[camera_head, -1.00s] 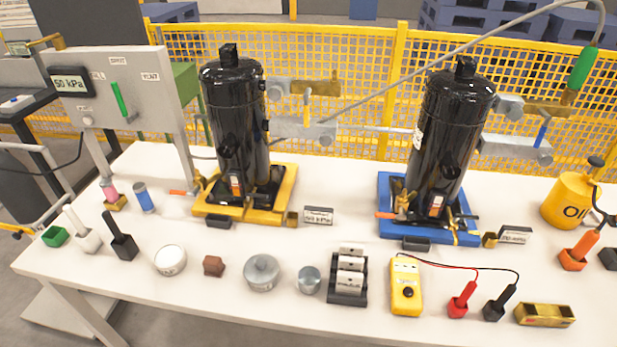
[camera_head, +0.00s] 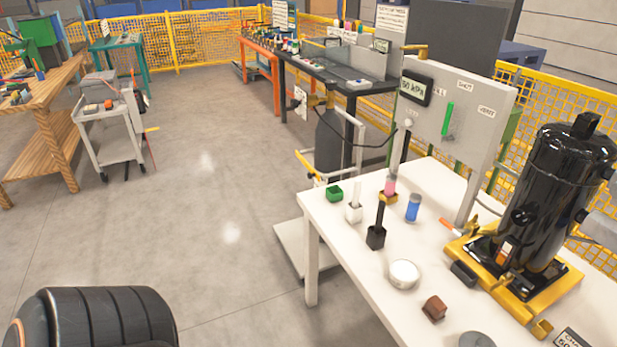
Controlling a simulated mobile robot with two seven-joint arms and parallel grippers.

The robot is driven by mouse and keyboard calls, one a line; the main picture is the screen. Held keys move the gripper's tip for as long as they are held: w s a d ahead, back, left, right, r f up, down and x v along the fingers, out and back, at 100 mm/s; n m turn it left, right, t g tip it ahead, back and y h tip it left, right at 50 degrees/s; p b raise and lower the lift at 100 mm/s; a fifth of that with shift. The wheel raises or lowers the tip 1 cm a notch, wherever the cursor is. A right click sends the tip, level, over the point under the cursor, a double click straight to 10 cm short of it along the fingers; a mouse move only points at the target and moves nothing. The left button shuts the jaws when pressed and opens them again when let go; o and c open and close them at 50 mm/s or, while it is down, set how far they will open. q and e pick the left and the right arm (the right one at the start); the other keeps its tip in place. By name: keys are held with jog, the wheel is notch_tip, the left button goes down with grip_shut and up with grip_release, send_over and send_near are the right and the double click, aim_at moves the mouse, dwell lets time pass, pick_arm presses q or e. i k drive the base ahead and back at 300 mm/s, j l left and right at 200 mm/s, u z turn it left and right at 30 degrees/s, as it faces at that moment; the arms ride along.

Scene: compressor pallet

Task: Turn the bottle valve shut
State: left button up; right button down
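The gas bottle (camera_head: 328,148) is a dark grey upright cylinder standing on the floor side, just beyond the left end of the white table (camera_head: 345,270). A small brass-coloured valve (camera_head: 318,101) sits at its top, with a white tag (camera_head: 300,103) beside it. A black hose runs from the bottle top toward the grey panel (camera_head: 455,110). The lower bottle is partly hidden by a frame and the table. The valve is too small to tell how far it is turned. Neither gripper shows. A black rounded arm link of mine fills the lower left corner.
The panel has a display reading 50 kPa and a green lever (camera_head: 447,119). A black compressor (camera_head: 552,195) stands on a yellow base at right. A low grey platform (camera_head: 302,255) lies by the table's left end. The floor at left is clear up to a cart (camera_head: 105,130).

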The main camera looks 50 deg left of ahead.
aim_at(330, 84)
jog(key=u, duration=1.4)
jog(key=i+j, duration=0.65)
jog(key=i, duration=0.2)
jog(key=i+j, duration=0.7)
jog(key=i, duration=0.15)
